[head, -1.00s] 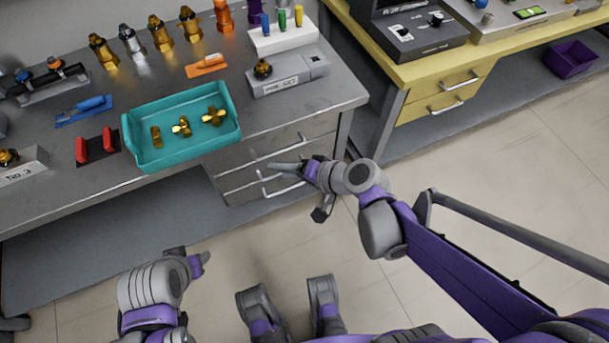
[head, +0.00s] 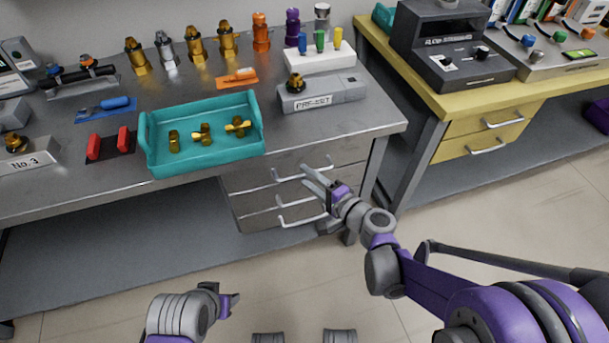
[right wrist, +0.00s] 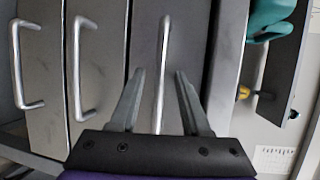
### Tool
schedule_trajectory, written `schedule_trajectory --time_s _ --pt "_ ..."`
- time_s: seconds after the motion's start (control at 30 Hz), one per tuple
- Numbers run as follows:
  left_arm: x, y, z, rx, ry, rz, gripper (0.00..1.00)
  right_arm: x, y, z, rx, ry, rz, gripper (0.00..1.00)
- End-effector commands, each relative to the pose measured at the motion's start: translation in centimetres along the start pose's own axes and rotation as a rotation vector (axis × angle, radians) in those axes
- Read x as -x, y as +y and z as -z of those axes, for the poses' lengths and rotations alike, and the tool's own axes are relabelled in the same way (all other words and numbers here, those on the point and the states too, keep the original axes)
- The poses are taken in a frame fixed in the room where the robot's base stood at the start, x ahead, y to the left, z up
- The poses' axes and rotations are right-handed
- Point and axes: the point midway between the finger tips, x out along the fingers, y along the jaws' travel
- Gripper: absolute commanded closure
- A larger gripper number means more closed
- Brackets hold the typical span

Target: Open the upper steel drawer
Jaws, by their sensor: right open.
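The upper steel drawer (head: 250,177) is in the grey unit under the steel bench and looks shut in the head view. Its bar handle also shows in the right wrist view (right wrist: 164,45). My right gripper (head: 304,176) is in front of this drawer, at its handle. In the right wrist view the right gripper (right wrist: 160,74) is open, with one finger on each side of the handle bar. Whether either finger touches the bar cannot be told. My left gripper (head: 228,299) is low at the left, away from the drawers; its opening is unclear.
Two lower drawers with bar handles sit beneath, their handles clear in the right wrist view (right wrist: 82,70). A teal tray (head: 205,155) with brass parts stands on the bench above. A yellow bench (head: 470,95) stands to the right. The floor in front is clear.

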Motion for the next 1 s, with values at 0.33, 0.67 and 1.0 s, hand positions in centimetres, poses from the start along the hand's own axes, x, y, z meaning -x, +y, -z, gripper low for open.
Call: schedule_trajectory --time_s 0.33,0.67,1.0 --pt "-0.4 0.0 -0.1 0.000 -0.001 0.000 0.50 -2.1 0.0 0.0 0.001 0.000 0.000 0.53" --pt "-0.4 0.0 -0.1 0.000 -0.001 0.000 0.50 -2.1 0.0 0.0 0.001 0.000 0.000 0.82" --pt "-0.4 0.0 -0.1 0.000 -0.001 0.000 0.50 -2.1 0.0 0.0 0.000 0.000 0.000 1.00"
